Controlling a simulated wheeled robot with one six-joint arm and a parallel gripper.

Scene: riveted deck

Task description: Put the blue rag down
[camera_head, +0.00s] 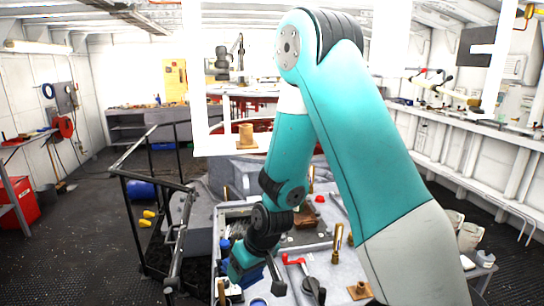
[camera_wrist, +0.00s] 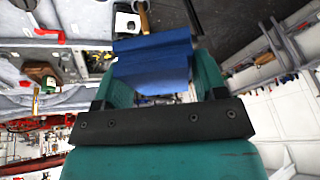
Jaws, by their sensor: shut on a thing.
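The blue rag (camera_wrist: 155,68) is a folded dark blue cloth between the two teal fingers of my gripper (camera_wrist: 162,82) in the wrist view. My gripper is shut on it, and the fingers hide part of the rag. In the head view my gripper (camera_head: 246,264) points down at the near left part of the grey worktop (camera_head: 232,212). A bit of dark blue shows by its tip. I cannot tell whether the rag touches the worktop.
The worktop holds a red-handled tool (camera_head: 296,262), brass cylinders (camera_head: 338,238) and a brown block (camera_head: 360,290). Black railings (camera_head: 150,200) stand at left. A blue drum (camera_head: 142,189) lies on the dark floor beyond. A long white bench (camera_head: 460,150) runs along the right wall.

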